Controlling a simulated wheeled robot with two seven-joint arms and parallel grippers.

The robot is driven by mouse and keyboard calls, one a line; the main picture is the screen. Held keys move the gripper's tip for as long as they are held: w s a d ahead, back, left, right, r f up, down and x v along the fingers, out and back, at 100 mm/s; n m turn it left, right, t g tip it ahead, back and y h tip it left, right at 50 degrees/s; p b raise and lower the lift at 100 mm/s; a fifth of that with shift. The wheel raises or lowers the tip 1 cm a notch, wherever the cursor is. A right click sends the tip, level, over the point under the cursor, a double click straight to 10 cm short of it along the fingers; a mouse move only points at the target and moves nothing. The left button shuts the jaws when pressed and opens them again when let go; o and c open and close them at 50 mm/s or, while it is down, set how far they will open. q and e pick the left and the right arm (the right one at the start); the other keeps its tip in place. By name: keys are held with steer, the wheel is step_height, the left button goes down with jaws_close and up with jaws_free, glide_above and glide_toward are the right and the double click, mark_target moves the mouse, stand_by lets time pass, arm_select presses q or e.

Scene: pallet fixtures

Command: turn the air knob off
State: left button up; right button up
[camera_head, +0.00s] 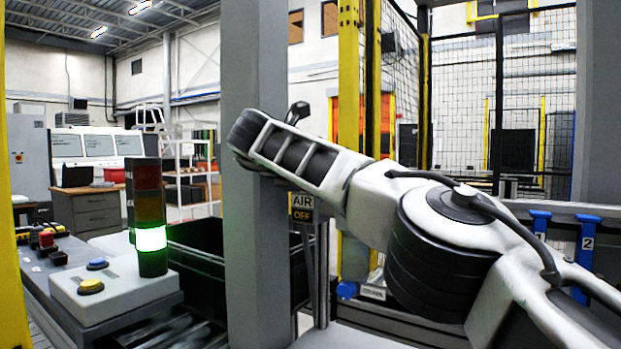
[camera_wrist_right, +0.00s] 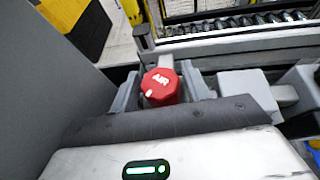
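The red air knob (camera_wrist_right: 161,86) shows in the right wrist view, with white AIR lettering on its face and a white mark at its lower left edge. My right gripper (camera_wrist_right: 162,90) is at the knob, with grey finger-like parts close on both sides of it. I cannot tell whether they touch it. In the head view my right arm reaches in from the right across a grey post, and the knob is not visible there. A sign reading AIR OFF (camera_head: 302,208) hangs just below my forearm. My left gripper is not in view.
A grey post (camera_head: 255,230) stands close to my right arm. At left are a stack light (camera_head: 148,215) lit green at the bottom and a button box (camera_head: 112,288) with yellow and blue buttons. A black bin (camera_head: 205,255) sits behind them. Blue brackets (camera_head: 586,250) stand at right.

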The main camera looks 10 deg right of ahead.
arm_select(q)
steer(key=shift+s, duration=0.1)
arm_select(e)
steer(key=shift+o, duration=0.6)
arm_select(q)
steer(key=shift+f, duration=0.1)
arm_select(e)
steer(key=shift+s+a, duration=0.2)
arm_select(q)
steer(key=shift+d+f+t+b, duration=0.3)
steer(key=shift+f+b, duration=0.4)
steer(key=shift+b, duration=1.35)
arm_select(e)
steer(key=v, duration=1.5)
steer(key=shift+s+r, duration=0.2)
steer(key=shift+r, duration=0.05)
